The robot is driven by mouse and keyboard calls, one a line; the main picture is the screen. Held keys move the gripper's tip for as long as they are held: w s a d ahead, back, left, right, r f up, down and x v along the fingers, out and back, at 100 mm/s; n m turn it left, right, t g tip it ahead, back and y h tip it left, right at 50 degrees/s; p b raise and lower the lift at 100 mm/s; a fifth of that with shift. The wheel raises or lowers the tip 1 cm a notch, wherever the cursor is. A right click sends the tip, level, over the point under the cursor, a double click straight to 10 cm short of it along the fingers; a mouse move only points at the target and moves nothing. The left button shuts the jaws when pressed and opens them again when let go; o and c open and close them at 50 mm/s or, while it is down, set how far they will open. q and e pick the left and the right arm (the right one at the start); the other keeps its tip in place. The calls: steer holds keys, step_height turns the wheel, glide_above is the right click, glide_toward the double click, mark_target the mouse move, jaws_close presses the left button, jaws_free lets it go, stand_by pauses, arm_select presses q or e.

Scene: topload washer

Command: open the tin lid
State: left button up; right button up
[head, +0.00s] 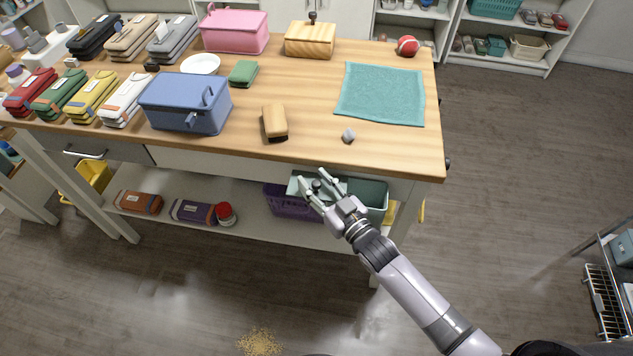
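Several lidded boxes are on the wooden table, and I cannot tell for sure which is the tin. A blue box (186,104) with a handle on its lid and a latch on its front stands near the front edge, its lid shut. A pink box (235,31) with a handle stands behind it, shut. A wooden box (310,40) with a dark knob on top is at the back, shut. My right gripper (319,183) is in front of the table, below the top's edge. Its fingers are spread and empty, well right of the blue box. My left gripper is out of view.
A tan block (274,122) and a small grey stone (348,136) lie near the front edge. A teal cloth (382,94) and a red ball (408,46) are at right. Several coloured cases line the left.

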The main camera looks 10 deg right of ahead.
steer(key=shift+s+d, duration=0.1)
steer(key=v, duration=1.1)
steer(key=shift+s+d, duration=0.15)
steer(key=shift+s, duration=0.2)
steer(key=s+d+f+m+g+h, duration=0.1)
steer(key=s+d+f+g+h, duration=0.15)
steer(key=f, duration=0.75)
steer(key=s+d+f+m+g+h, duration=0.15)
steer(key=s+d+f, duration=0.25)
steer(key=f, duration=0.6)
steer(key=s+d+f+g+h, duration=0.3)
steer(key=f, duration=0.7)
steer(key=s+d+f+g, duration=0.1)
steer(key=s+f+g, duration=0.1)
steer(key=s+f, duration=0.3)
steer(key=s+f+g+h, duration=0.1)
steer(key=s+f+g, duration=0.2)
steer(key=s, duration=0.9)
steer(key=s+d+f+g, duration=0.1)
steer(key=s+f+g, duration=0.1)
steer(key=s+f, duration=0.5)
steer(key=shift+s+d+m+g+h, duration=0.35)
steer(key=shift+s+m+g+h, duration=0.1)
steer(key=shift+s, duration=0.7)
